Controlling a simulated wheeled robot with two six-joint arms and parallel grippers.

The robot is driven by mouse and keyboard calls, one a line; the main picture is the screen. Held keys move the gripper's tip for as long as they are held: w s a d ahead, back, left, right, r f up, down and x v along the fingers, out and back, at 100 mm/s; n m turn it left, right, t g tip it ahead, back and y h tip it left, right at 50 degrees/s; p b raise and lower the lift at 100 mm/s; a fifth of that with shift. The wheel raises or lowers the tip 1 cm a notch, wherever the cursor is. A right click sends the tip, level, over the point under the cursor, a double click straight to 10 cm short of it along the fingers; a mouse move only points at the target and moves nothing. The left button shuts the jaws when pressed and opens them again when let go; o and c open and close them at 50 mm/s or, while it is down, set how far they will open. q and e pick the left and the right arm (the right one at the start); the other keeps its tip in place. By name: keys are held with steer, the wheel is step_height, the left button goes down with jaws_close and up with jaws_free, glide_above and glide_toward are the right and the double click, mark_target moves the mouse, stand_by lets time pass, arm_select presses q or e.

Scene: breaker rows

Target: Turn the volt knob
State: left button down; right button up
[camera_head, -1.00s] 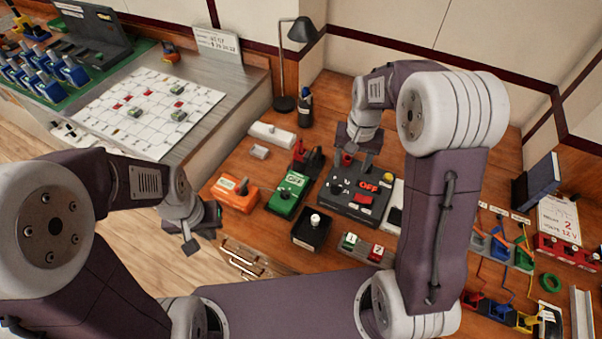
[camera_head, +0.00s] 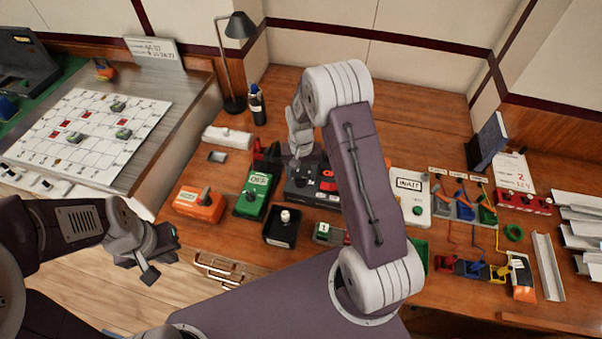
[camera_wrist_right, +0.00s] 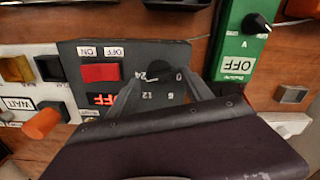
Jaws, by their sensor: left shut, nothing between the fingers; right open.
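A dark grey power box (camera_head: 299,195) stands on the bench, partly hidden behind my right arm. In the right wrist view the box (camera_wrist_right: 75,60) appears upside down. Its black round volt knob (camera_wrist_right: 160,69) has markings 0, 12 and 24 around it. My right gripper (camera_wrist_right: 163,88) is open, with one finger on each side of the knob; I cannot tell whether they touch it. My left gripper (camera_head: 150,272) is shut and empty, over the floor in front of the bench.
A green box (camera_head: 255,194) with a black knob and an orange box (camera_head: 199,203) stand left of the power box. A black box (camera_head: 282,227) with a white-topped knob is in front. A white WAIT panel (camera_head: 411,187) stands to the right.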

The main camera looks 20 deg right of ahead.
steer(key=shift+f, duration=0.15)
jaws_close()
steer(key=shift+n, duration=0.3)
steer(key=n+p, duration=0.1)
steer(key=n, duration=0.3)
steer(key=shift+w+a, duration=0.1)
steer(key=n+p, duration=0.1)
steer(key=n, duration=0.4)
steer(key=shift+a, duration=0.15)
steer(key=n+p, duration=0.1)
steer(key=n, duration=0.4)
steer(key=shift+n, duration=0.4)
steer(key=shift+a+n, duration=0.1)
steer(key=shift+n, duration=2)
